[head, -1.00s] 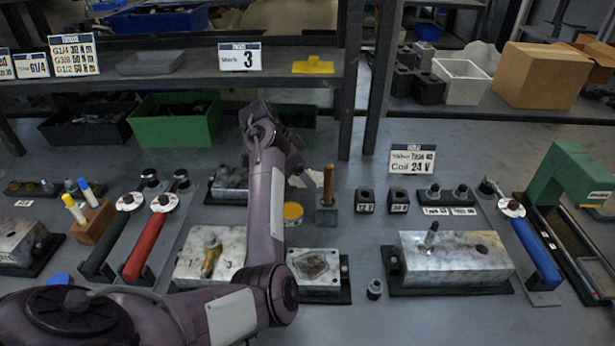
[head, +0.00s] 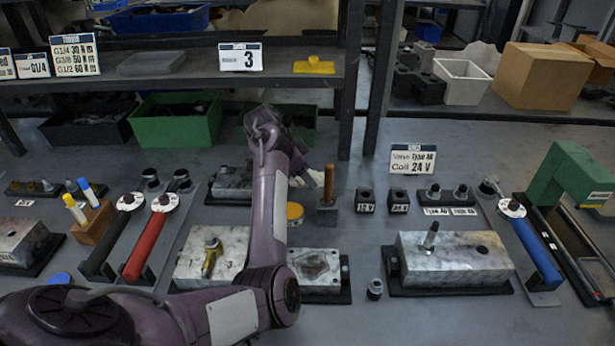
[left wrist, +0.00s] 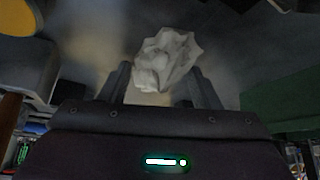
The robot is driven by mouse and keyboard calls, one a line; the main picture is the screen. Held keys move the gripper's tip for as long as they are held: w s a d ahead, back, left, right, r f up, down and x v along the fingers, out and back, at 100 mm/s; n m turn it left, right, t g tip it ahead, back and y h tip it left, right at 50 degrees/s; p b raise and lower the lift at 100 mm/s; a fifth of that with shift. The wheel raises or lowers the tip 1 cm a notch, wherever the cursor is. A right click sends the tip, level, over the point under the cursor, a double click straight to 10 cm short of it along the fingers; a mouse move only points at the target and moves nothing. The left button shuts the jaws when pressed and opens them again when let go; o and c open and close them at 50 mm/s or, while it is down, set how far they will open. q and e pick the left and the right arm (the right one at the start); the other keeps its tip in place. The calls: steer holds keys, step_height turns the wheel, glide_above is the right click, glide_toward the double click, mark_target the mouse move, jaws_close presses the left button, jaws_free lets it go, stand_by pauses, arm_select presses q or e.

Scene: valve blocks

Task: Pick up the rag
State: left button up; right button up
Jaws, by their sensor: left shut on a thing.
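The rag (left wrist: 168,55) is a crumpled whitish-grey cloth at the top middle of the left wrist view. My left gripper (left wrist: 160,80) is shut on it, with one finger on each side and the cloth bulging past the fingertips. In the head view, a small pale bit of the rag (head: 316,178) shows just right of my left forearm, near the brown-handled tool. The forearm hides most of the gripper there. My right gripper is in neither view.
The brown-handled tool (head: 328,188) stands close right of the rag. Valve blocks (head: 455,258) lie in front, with torque wrenches (head: 150,238) at left. A green bin (head: 175,118) and the shelf (head: 200,83) are behind. Bench between the small black blocks and right-hand valve block is clear.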

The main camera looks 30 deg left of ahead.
arm_select(q)
steer(key=shift+r, duration=0.1)
